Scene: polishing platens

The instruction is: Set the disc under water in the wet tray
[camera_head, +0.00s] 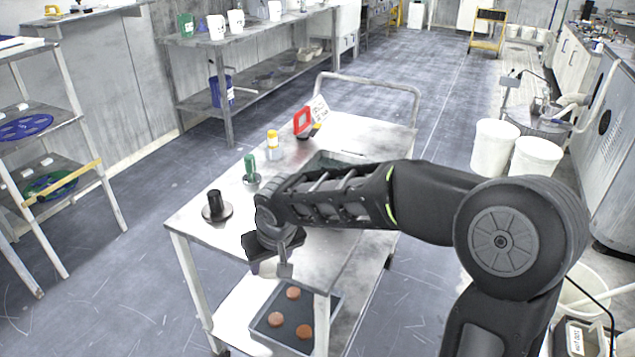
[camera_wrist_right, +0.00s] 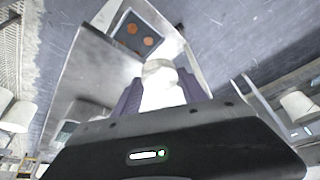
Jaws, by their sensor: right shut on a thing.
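My right gripper (camera_head: 276,264) hangs over the front edge of the metal cart (camera_head: 190,222). It is shut on a pale, rounded thing, seen between the fingers in the right wrist view (camera_wrist_right: 161,84); I cannot tell whether this is the disc. A dark tray (camera_head: 262,335) on the cart's lower shelf holds several reddish-brown discs (camera_head: 276,319); this tray also shows in the wrist view (camera_wrist_right: 117,32). A second tray (camera_head: 345,155) on the cart top is mostly hidden behind my right arm. I cannot make out water in either tray. My left gripper is out of view.
White buckets (camera_head: 494,145) stand on the floor at right. Shelving (camera_head: 62,140) is at left. Floor around the cart is open.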

